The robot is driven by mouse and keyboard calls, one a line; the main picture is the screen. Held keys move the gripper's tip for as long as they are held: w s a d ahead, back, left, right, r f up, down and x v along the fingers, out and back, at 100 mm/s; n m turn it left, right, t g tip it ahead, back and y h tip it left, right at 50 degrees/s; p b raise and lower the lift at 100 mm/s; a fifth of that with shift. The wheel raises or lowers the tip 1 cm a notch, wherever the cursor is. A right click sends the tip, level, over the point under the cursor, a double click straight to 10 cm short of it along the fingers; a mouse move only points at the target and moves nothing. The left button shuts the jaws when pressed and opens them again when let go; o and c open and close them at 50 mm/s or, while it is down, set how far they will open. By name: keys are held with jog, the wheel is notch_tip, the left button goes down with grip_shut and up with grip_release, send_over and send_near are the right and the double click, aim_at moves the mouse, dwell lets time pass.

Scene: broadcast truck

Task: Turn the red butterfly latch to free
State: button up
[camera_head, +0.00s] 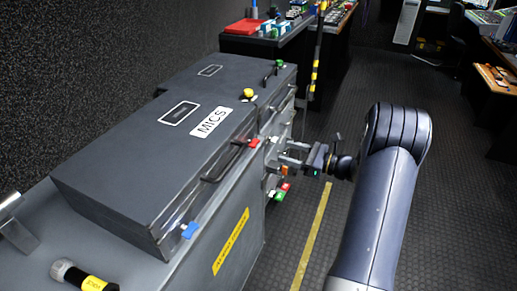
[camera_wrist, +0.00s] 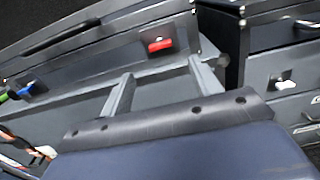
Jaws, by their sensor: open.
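The red butterfly latch (camera_head: 253,142) is on the front edge of the dark grey case marked MICS (camera_head: 130,155), right of its black handle. In the wrist view the red latch (camera_wrist: 160,44) sits on a dark plate, its wing lying roughly along the case edge. My gripper (camera_head: 283,153) is at the front of the case, a little right of the latch. In the wrist view my gripper (camera_wrist: 160,68) has its two fingers apart and empty, with the latch ahead of and between the tips. I see no contact.
A blue latch (camera_head: 189,230) is on the same case edge, nearer the camera. Other drawers with latches and handles stand beyond, including a white latch (camera_wrist: 284,84). A black cylinder with a yellow band (camera_head: 80,275) lies at lower left.

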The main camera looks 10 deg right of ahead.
aim_at(258, 143)
jog(key=x, duration=1)
jog(key=shift+w+a, duration=0.2)
jog(key=shift+a, duration=0.05)
jog(key=shift+c, duration=0.2)
jog(key=c, duration=1)
jog(key=shift+o, duration=0.2)
